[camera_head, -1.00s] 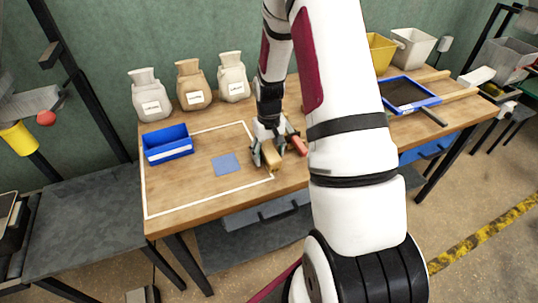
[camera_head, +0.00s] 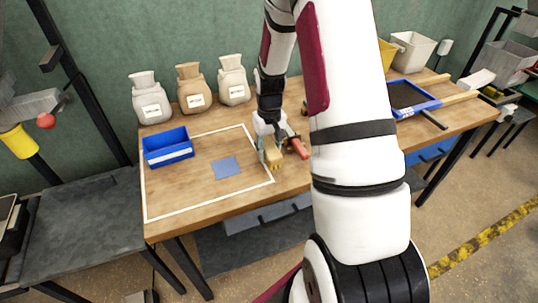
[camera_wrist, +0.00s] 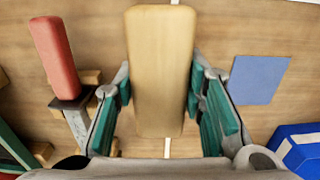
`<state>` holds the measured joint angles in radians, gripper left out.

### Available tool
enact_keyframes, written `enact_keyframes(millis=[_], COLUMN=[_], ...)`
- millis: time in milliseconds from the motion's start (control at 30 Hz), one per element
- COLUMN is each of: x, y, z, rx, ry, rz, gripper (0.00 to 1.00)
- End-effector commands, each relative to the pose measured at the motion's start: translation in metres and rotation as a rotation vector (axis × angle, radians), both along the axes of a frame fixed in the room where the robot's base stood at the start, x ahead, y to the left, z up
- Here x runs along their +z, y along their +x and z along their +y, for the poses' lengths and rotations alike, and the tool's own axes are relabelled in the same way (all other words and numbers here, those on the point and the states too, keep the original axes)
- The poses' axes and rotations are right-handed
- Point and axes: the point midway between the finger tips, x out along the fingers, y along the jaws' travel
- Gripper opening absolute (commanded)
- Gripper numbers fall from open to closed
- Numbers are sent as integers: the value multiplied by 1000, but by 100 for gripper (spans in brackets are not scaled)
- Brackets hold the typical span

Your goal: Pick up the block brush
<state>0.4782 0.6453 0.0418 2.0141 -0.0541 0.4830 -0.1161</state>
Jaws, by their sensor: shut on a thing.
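The block brush (camera_wrist: 160,60) shows as a long pale wooden block in the wrist view. It lies between the two green-padded fingers of my gripper (camera_wrist: 160,108), which are shut on it. In the head view the brush (camera_head: 274,160) is a small tan block at the fingertips of my gripper (camera_head: 268,148), near the right line of the white outline on the table. I cannot tell whether the brush is clear of the tabletop. Its bristles are hidden in the wrist view.
A red-handled tool (camera_wrist: 54,58) lies close beside the gripper. A flat blue square (camera_head: 227,167) and a blue bin (camera_head: 167,147) are to the left. Several labelled sacks (camera_head: 194,88) stand at the back. A blue-framed sieve (camera_head: 408,97) is at right.

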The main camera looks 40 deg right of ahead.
Motion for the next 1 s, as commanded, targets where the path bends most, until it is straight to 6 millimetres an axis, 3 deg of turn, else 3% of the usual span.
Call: enact_keyframes(millis=[33, 400, 600, 800, 1000], x=[10, 15, 19, 20, 21], y=[1, -83, -120, -138, -143], z=[0, 43, 62, 71, 73], rx=[0, 2, 2, 1, 1], ry=[-2, 0, 0, 0, 0], rz=[-5, 1, 0, 0, 0], gripper=[7, 7, 7, 7, 7])
